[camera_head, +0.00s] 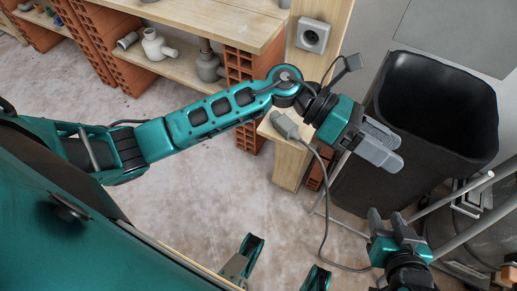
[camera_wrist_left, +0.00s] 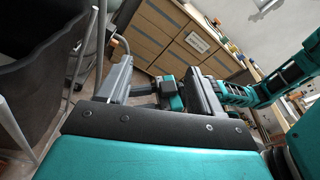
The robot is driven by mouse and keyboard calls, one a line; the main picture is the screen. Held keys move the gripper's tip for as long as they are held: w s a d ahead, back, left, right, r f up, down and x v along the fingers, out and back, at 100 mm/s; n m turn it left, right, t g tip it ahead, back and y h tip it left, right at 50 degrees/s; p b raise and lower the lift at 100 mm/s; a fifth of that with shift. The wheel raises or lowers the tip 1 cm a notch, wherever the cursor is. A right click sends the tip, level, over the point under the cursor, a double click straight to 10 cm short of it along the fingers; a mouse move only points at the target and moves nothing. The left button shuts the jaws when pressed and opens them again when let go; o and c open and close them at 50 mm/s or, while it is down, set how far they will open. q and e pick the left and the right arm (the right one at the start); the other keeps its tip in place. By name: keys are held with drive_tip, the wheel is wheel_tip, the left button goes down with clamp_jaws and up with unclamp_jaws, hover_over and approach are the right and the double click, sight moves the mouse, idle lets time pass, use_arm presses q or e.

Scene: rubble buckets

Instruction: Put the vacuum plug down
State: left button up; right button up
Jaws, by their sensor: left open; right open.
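The grey vacuum plug (camera_head: 286,126) lies at the lower wooden shelf, by the foot of the wooden post. Its grey cable (camera_head: 325,215) runs down to the floor and bends right toward my right gripper. My left gripper (camera_head: 385,146) is open and empty, to the right of the plug and apart from it, in front of the black bin. In the left wrist view its two fingers (camera_wrist_left: 162,88) stand apart with no plug between them. My right gripper (camera_head: 388,218) is open below the left one, with nothing visible between its fingers.
A wall socket (camera_head: 312,36) is on the wooden post (camera_head: 327,12). A large black bin (camera_head: 440,95) stands at the right. Metal tubes and a dark round body, possibly the vacuum (camera_head: 470,235), are at lower right. A shelf with pipe fittings (camera_head: 158,46) is behind. The floor (camera_head: 220,200) is clear at the middle.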

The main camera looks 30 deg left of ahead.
use_arm(q)
drive_tip(key=w+a+n+t+y, duration=0.25)
drive_tip(key=a+n+t, duration=0.5)
drive_tip(key=n, duration=0.75)
drive_tip(key=w+a+n+t+y, duration=0.2)
drive_tip(key=w+a+n+t, duration=0.15)
drive_tip(key=n+t, duration=1)
drive_tip(key=s+a+f+n+g+y, duration=0.4)
drive_tip(key=s+a+f+n, duration=0.1)
drive_tip(key=f+n, duration=0.3)
drive_tip(key=s+a+f+n+g+y, duration=0.4)
drive_tip(key=f+n, duration=0.4)
drive_tip(key=n, duration=0.2)
drive_tip(key=shift+s+a+f+g, duration=0.4)
drive_tip(key=shift+s+a, duration=0.05)
drive_tip(key=shift+s, duration=0.3)
drive_tip(key=shift+n+y, duration=0.25)
